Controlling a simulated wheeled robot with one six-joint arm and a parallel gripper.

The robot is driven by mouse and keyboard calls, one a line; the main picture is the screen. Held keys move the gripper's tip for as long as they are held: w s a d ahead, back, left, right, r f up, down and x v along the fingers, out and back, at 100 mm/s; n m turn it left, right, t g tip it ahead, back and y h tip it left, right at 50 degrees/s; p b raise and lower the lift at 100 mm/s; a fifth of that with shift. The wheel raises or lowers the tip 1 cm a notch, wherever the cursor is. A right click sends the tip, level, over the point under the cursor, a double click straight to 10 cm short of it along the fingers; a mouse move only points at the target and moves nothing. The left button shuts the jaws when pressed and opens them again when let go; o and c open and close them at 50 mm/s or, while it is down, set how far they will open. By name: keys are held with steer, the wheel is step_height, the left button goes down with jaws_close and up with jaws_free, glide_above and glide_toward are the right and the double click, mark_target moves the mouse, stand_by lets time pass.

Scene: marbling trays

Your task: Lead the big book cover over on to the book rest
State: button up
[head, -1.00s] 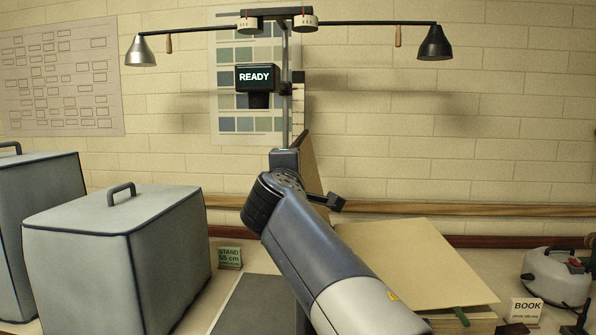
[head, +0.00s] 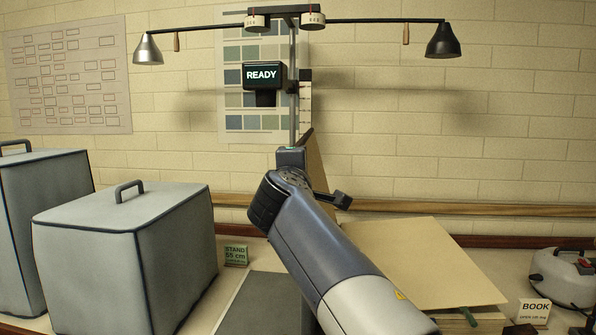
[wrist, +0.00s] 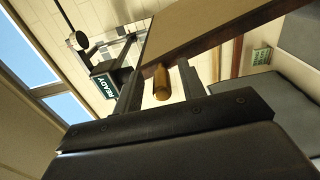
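The big book lies on the bench at the right, with a pale page face (head: 400,265) up and a green tab (head: 468,316) at its front edge. Its tan cover (head: 316,170) stands nearly upright, seen almost edge-on behind my arm. In the wrist view the cover (wrist: 205,22) has a short wooden peg (wrist: 162,84) on its edge. My gripper (wrist: 158,88) is open, one finger on each side of the peg, with gaps showing. My arm hides the gripper in the head view. A dark grey slab (head: 258,300), perhaps the book rest, lies left of the book, partly hidden.
Grey covered boxes with handles (head: 130,250) fill the left. A green stand sign (head: 236,256) and a book sign (head: 533,311) stand on the bench. A lamp post with a READY display (head: 263,76) rises behind.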

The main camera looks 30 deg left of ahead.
steer(key=shift+s, duration=0.1)
steer(key=b+v, duration=0.2)
steer(key=v, duration=0.8)
steer(key=shift+s+b, duration=0.25)
steer(key=shift+b, duration=0.1)
steer(key=shift+d+r, duration=0.1)
steer(key=shift+d, duration=0.05)
steer(key=shift+w, duration=0.1)
stand_by(0.4)
steer(key=p+x, duration=0.2)
steer(key=x, duration=0.6)
steer(key=shift+w, duration=0.3)
steer(key=shift+s, duration=0.1)
